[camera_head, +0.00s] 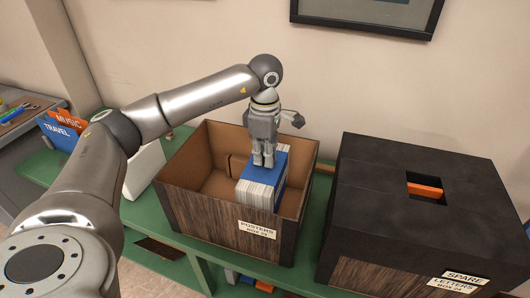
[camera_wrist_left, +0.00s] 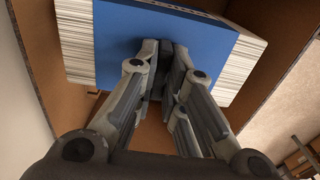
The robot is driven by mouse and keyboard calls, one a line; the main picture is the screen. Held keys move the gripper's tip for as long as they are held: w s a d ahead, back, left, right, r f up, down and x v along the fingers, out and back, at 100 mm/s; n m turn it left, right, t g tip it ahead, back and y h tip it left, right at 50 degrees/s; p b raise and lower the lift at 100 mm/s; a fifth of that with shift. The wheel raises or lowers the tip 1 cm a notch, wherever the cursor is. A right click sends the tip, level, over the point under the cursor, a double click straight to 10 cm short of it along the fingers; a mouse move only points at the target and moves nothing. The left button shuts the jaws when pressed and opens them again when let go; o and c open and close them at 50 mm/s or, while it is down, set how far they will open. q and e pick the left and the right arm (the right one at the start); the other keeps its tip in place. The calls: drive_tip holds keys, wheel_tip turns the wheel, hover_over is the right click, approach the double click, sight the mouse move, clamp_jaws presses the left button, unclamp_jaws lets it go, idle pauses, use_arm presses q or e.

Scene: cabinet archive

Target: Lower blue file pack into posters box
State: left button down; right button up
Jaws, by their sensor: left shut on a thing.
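The blue file pack (camera_head: 261,190), with a blue cover and white page edges, is inside the open posters box (camera_head: 218,217). The box has dark wood-look sides, a brown inside and a label reading POSTERS. My left gripper (camera_head: 263,163) points down from above and is shut on the pack's top. In the left wrist view the fingers (camera_wrist_left: 165,65) close on the blue cover (camera_wrist_left: 115,40), with page edges at both sides. The pack is in the right part of the box; its underside is hidden, so I cannot tell whether it touches the floor. My right gripper is not in view.
A black lidded box (camera_head: 430,205) labelled SPARE LETTERS stands to the right, with an orange item in its slot. TRAVEL and MUSIC folders (camera_head: 62,130) stand at left by a white block. The left part of the posters box is empty. A framed picture hangs above.

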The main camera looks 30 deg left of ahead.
use_arm(q)
drive_tip(key=shift+f+b, duration=2.4)
drive_tip(key=shift+f, duration=1.2)
drive_tip(key=c, duration=1.4)
unclamp_jaws()
drive_tip(key=shift+c, duration=0.2)
drive_tip(key=shift+c, duration=0.3)
drive_tip(key=shift+r, duration=0.15)
drive_tip(key=shift+r+p, duration=2.4)
drive_tip(key=shift+r, duration=1)
